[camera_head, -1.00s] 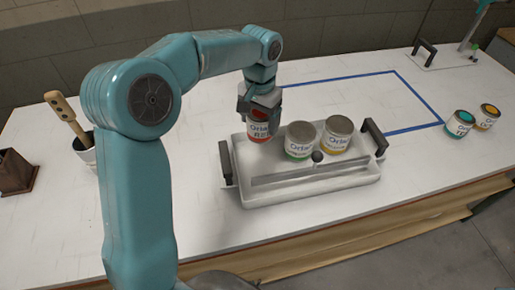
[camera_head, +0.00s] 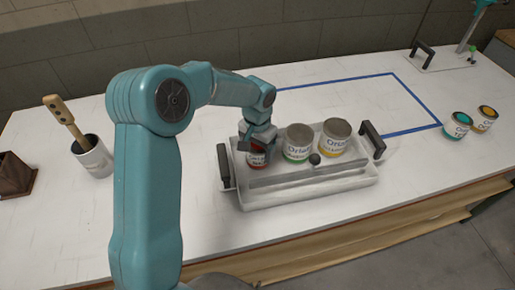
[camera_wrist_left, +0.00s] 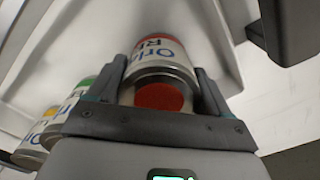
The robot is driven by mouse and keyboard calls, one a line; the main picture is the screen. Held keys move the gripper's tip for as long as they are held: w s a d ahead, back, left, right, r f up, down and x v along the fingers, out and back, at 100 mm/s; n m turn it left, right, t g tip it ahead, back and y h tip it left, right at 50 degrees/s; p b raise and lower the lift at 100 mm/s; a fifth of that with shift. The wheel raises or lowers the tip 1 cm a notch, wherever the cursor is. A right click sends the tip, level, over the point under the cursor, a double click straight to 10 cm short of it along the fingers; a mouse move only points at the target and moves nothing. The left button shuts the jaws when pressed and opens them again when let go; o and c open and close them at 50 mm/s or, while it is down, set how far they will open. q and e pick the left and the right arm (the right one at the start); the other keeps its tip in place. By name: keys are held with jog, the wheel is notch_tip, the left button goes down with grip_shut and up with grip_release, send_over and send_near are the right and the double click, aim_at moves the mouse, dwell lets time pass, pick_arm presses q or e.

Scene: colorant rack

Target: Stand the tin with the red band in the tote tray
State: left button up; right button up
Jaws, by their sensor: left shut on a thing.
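The tin with the red band (camera_head: 257,159) is upright in the left end of the white tote tray (camera_head: 310,197), and my left gripper (camera_head: 258,143) is shut on it from above. In the left wrist view the tin (camera_wrist_left: 160,62) lies between the two fingers, its top showing a red disc. The tin appears to be down at the tray floor, but contact is hard to tell. A green-band tin (camera_head: 298,143) and a yellow-band tin (camera_head: 334,138) stand to its right in the same tray. My right gripper is not in view.
A blue tape outline (camera_head: 392,90) is behind. Teal (camera_head: 458,124) and orange-topped (camera_head: 484,118) tins stand right.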

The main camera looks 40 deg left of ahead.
pick_arm(q)
jog(key=o, duration=1.1)
jog(key=shift+w+f, duration=0.1)
jog(key=shift+f, duration=0.1)
jog(key=shift+c, duration=0.2)
jog(key=shift+r, duration=0.35)
notch_tip(320, 180, up, 12)
jog(key=shift+f, duration=0.1)
jog(key=shift+s+f, duration=0.1)
jog(key=shift+s, duration=0.1)
